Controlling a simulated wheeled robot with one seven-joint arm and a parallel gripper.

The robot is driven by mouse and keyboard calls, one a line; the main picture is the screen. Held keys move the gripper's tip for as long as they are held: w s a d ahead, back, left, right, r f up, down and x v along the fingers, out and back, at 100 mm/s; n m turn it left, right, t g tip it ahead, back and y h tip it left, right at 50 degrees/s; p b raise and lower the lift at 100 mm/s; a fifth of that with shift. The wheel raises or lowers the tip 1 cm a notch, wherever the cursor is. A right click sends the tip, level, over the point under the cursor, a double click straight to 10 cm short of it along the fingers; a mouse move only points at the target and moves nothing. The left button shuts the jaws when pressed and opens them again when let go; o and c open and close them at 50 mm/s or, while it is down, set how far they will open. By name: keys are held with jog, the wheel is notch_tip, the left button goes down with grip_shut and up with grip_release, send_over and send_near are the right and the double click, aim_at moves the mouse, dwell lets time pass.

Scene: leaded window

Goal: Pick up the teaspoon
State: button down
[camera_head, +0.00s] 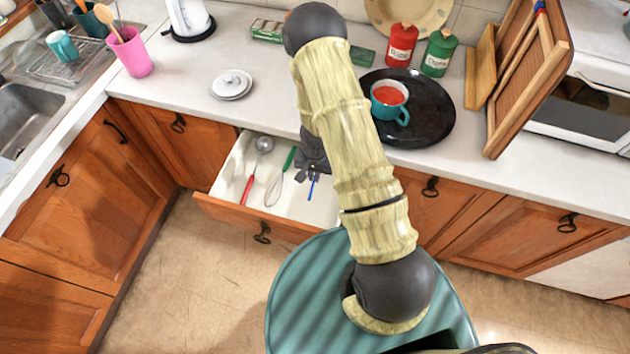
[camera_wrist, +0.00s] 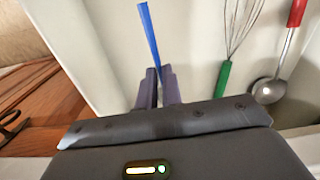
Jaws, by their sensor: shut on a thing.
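A thin blue handle, taken to be the teaspoon's, stands out from my gripper in the wrist view (camera_wrist: 148,30). It also shows as a short blue piece in the head view (camera_head: 312,187), inside the open drawer. My gripper (camera_wrist: 159,74) is shut on it, with the dark fingers close together on either side. The spoon's bowl end is hidden behind the fingers and gripper body. In the head view my gripper (camera_head: 309,168) is over the right part of the drawer, partly covered by my arm.
The open drawer (camera_head: 235,160) also holds a red-handled ladle (camera_head: 249,187) and a green-handled whisk (camera_head: 273,190), left of my gripper.

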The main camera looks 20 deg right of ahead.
jog(key=shift+r, duration=1.35)
jog(key=shift+a, duration=0.1)
